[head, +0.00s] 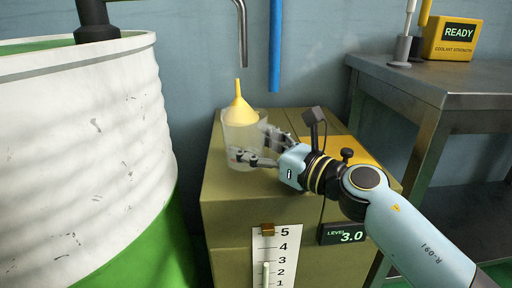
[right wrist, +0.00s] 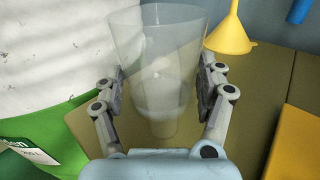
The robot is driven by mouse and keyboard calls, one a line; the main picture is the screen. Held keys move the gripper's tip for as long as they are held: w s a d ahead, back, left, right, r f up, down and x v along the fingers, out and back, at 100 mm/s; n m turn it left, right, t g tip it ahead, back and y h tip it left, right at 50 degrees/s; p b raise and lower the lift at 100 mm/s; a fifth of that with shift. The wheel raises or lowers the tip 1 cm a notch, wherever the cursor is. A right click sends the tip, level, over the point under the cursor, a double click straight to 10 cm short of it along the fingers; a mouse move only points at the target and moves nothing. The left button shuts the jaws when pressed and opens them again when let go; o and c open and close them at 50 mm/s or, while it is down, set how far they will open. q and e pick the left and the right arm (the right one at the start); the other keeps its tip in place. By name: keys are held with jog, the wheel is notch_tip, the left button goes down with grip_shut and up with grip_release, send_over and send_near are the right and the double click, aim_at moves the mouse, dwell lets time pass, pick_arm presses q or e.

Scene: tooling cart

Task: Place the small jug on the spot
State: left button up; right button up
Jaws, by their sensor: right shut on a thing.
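The small jug (head: 238,138) is a clear, see-through vessel at the left of the olive cabinet top in the head view. It looks upright, and whether its base touches the top is hard to tell. My right gripper (head: 254,145) comes from the right and is shut on the jug. In the right wrist view, the jug (right wrist: 157,60) is between the two fingers of the right gripper (right wrist: 163,85). I cannot make out a marked spot. My left gripper is not in view.
A yellow funnel (head: 239,107) is close behind the jug. A yellow panel (head: 357,152) lies on the cabinet top (head: 221,178), partly behind my arm. A large white and green drum (head: 90,140) stands left. A metal table (head: 440,85) stands right. A blue pipe (head: 275,45) hangs behind.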

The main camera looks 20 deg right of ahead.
aim_at(274, 155)
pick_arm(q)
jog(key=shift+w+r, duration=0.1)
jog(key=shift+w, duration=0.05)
pick_arm(e)
jog(key=o, duration=1.6)
jog(key=shift+f, duration=0.1)
jog(key=shift+r, duration=0.25)
jog(key=v, duration=0.6)
jog(key=shift+s+d+f, duration=0.25)
jog(key=shift+s, duration=0.1)
jog(key=b+v, duration=0.1)
jog(key=v, duration=0.3)
jog(key=shift+s+d+f+b, duration=0.1)
jog(key=shift+b, duration=0.2)
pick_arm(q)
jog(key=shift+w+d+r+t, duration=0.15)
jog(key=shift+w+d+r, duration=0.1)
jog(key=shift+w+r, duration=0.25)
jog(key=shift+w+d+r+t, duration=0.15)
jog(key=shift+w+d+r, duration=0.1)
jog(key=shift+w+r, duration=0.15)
pick_arm(e)
jog(key=shift+s+d+r, duration=0.2)
jog(key=shift+s+r, duration=0.05)
jog(key=shift+s, duration=0.2)
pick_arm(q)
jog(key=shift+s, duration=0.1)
